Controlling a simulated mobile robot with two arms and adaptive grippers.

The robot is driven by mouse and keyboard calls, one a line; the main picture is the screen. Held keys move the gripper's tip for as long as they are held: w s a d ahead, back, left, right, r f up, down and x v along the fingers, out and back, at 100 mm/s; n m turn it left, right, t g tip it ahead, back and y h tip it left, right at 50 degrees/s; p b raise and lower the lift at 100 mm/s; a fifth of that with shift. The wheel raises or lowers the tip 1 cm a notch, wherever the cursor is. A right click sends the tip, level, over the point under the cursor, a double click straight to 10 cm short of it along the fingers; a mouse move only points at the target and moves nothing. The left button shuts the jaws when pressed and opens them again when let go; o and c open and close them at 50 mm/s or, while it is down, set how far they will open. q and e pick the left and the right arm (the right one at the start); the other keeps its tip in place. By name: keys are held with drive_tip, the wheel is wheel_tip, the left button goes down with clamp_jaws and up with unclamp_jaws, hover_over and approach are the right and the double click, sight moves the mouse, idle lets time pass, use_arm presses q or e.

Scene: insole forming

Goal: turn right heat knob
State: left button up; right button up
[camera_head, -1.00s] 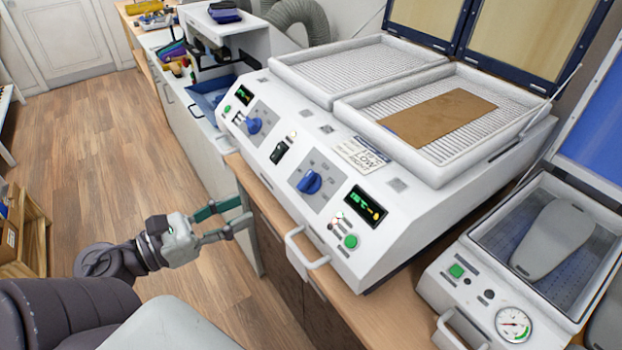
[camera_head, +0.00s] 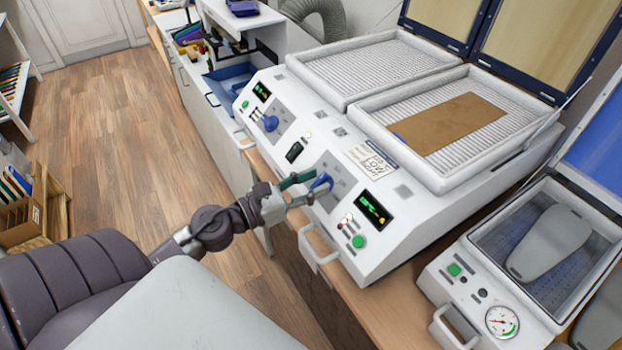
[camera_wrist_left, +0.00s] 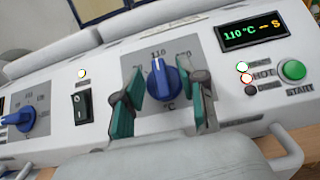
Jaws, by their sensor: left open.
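The right heat knob (camera_head: 322,182) is blue and sits on a grey dial plate on the front panel of the white heating machine (camera_head: 385,240). In the left wrist view the knob (camera_wrist_left: 164,83) stands between the two green fingers, its pointer mark up near 110. My left gripper (camera_head: 304,189) is open, with its fingers on either side of the knob; I cannot tell whether either touches it. The display (camera_wrist_left: 252,32) beside the knob reads 110 °C and S. My right gripper is not seen.
A second blue knob (camera_head: 271,123) and a black switch (camera_head: 294,151) are further left on the panel. A green start button (camera_wrist_left: 292,70) and a white handle (camera_head: 318,251) are near the right knob. A brown sheet (camera_head: 452,123) lies on the right heating bed.

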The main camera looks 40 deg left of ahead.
use_arm(q)
drive_tip(key=shift+c, duration=0.2)
clamp_jaws()
